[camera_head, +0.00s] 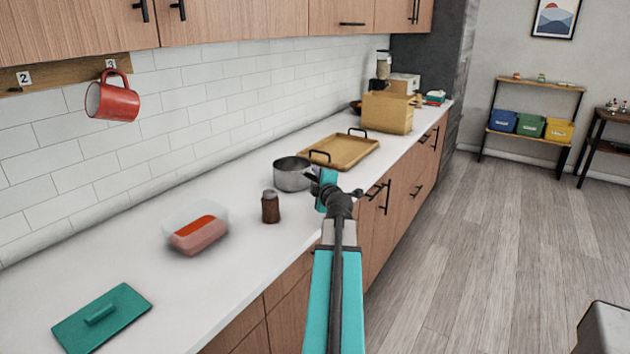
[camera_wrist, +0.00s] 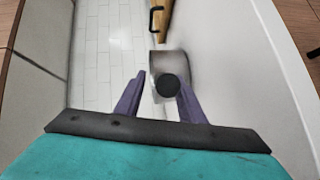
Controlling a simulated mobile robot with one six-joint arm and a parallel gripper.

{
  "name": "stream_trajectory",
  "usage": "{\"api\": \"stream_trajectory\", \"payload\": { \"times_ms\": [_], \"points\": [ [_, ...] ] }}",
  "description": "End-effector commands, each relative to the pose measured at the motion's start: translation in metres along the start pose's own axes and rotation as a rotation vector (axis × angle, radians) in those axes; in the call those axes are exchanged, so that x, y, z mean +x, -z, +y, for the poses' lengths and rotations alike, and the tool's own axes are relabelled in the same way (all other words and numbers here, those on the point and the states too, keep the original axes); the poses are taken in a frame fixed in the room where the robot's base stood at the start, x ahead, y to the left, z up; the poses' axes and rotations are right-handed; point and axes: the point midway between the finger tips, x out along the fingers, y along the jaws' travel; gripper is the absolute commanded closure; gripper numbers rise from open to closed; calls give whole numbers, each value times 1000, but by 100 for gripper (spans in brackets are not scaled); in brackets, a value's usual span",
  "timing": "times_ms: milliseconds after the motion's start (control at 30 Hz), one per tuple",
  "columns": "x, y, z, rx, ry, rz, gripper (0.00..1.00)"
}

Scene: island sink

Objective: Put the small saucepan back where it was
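The small saucepan (camera_head: 292,175) is metal with a dark handle and sits on the white counter, just in front of the wooden tray. My gripper (camera_head: 322,178) is at its right side, by the handle, and partly hides it. In the wrist view the saucepan (camera_wrist: 166,63) is a blurred grey shape just beyond my gripper (camera_wrist: 161,80). A dark round shape, apparently the handle's end, shows between the purple fingers, nearer the right one. A gap shows at the left finger, so the gripper looks open. Contact with the handle cannot be told.
A wooden tray (camera_head: 341,153) with black handles lies behind the saucepan. A brown shaker (camera_head: 270,207), a container with red contents (camera_head: 197,230) and a green lid (camera_head: 101,318) are nearer. A red mug (camera_head: 113,98) hangs on the wall rail. Open floor lies right.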

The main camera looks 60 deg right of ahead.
Motion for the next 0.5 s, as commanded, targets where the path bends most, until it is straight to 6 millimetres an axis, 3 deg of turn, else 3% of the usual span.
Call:
{"api": "stream_trajectory", "payload": {
  "times_ms": [500],
  "points": [
    [-57,0,-1,0,-1,-1,64]
  ]
}}
